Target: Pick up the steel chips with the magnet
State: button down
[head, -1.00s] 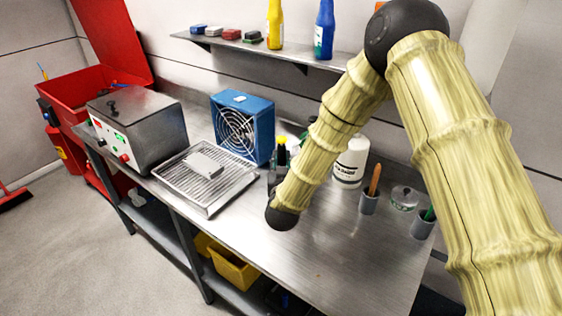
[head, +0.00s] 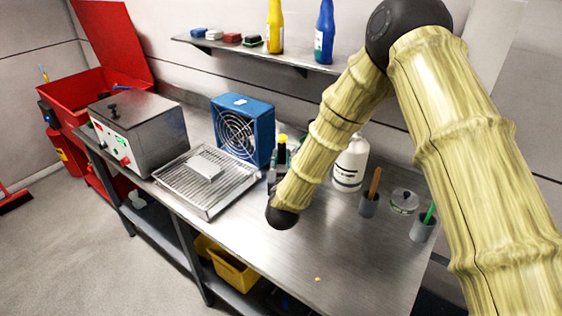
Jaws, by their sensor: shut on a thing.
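My gripper (head: 271,181) is low over the steel bench, just right of the wire-rack tray, and mostly hidden by my own arm. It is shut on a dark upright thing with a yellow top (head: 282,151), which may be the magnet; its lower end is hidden. I cannot make out steel chips clearly. A tiny tan speck (head: 318,279) lies on the bare front of the bench.
The wire-rack tray (head: 225,203) holds a pale flat block (head: 202,167). A blue fan (head: 243,131) and a steel box (head: 150,130) stand behind and left. A white bottle (head: 349,166), cups (head: 368,205) and a glass jar (head: 404,202) stand right.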

jog(key=shift+a, duration=0.1)
jog(key=shift+s+a, duration=0.2)
jog(key=shift+a, duration=0.5)
jog(key=shift+s+a, duration=0.15)
jog(key=shift+a, duration=0.5)
jog(key=shift+f+b, duration=0.15)
jog(key=shift+b, duration=0.15)
jog(key=shift+f+b, duration=0.6)
jog(key=shift+f, duration=0.25)
jog(key=shift+r, duration=0.25)
jog(key=shift+r+p, duration=0.5)
jog(key=shift+r, duration=0.3)
